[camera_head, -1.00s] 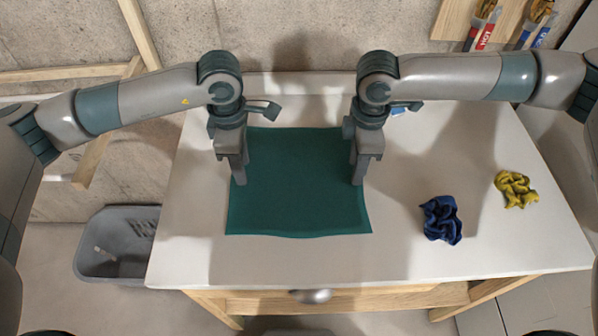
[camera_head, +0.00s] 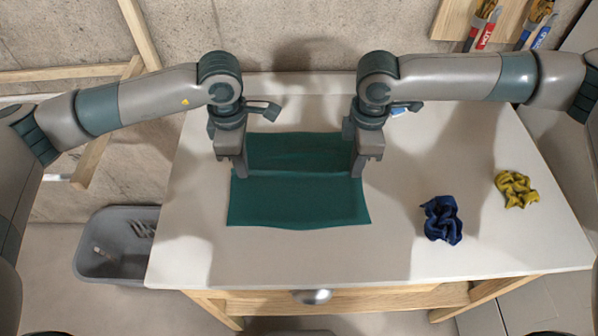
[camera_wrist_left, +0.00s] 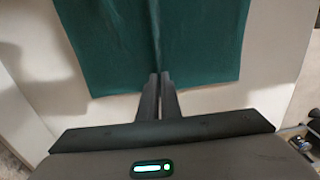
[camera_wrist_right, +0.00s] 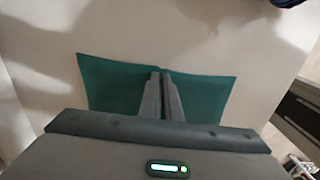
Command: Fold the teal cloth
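The teal cloth (camera_head: 300,200) lies on the white table, with a raised crease running across it between my two grippers. It also shows in the left wrist view (camera_wrist_left: 200,40) and the right wrist view (camera_wrist_right: 205,95). My left gripper (camera_head: 241,175) is shut on the cloth's left edge. My right gripper (camera_head: 356,174) is shut on its right edge. In both wrist views the fingers are close together, with the cloth pinched up at their tips. The part behind the crease is darker and partly shaded.
A crumpled navy cloth (camera_head: 441,220) and a crumpled yellow cloth (camera_head: 516,189) lie on the table (camera_head: 300,262) to the right. A grey basket (camera_head: 112,215) stands on the floor at left. The table's front strip is clear.

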